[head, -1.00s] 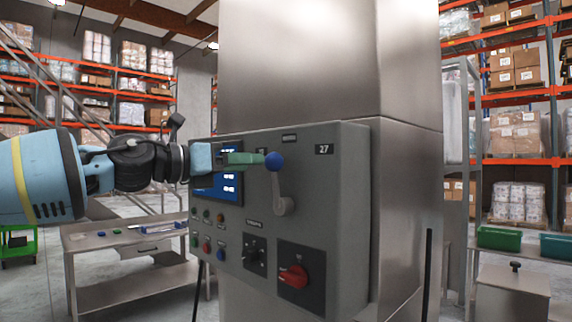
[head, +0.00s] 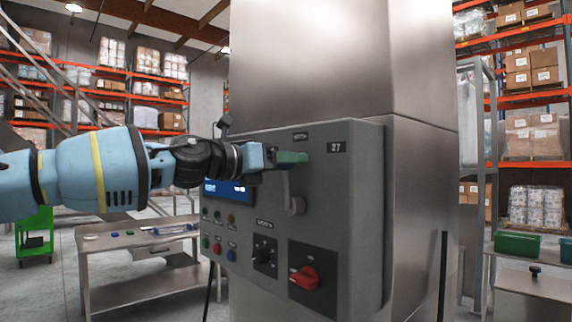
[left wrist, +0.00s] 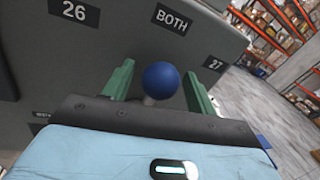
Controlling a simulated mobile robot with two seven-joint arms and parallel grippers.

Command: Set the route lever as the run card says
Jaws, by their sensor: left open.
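The route lever (head: 290,196) is a grey arm on the grey control box, pointing roughly upward. Its blue ball knob (left wrist: 161,79) is hidden behind my gripper in the head view. In the left wrist view the knob is between the two green fingers, below the BOTH label (left wrist: 172,18), with a gap on each side. The 26 label (left wrist: 74,11) is to its left and the 27 label (left wrist: 215,64) to its right. My left gripper (head: 291,157) is open around the knob. No run card is readable; the blue screen (head: 222,190) is partly covered by my gripper.
The control box (head: 350,240) has a red rotary switch (head: 305,278), a black selector (head: 264,254) and several small buttons below the lever. A steel table (head: 140,240) with small items is on the left.

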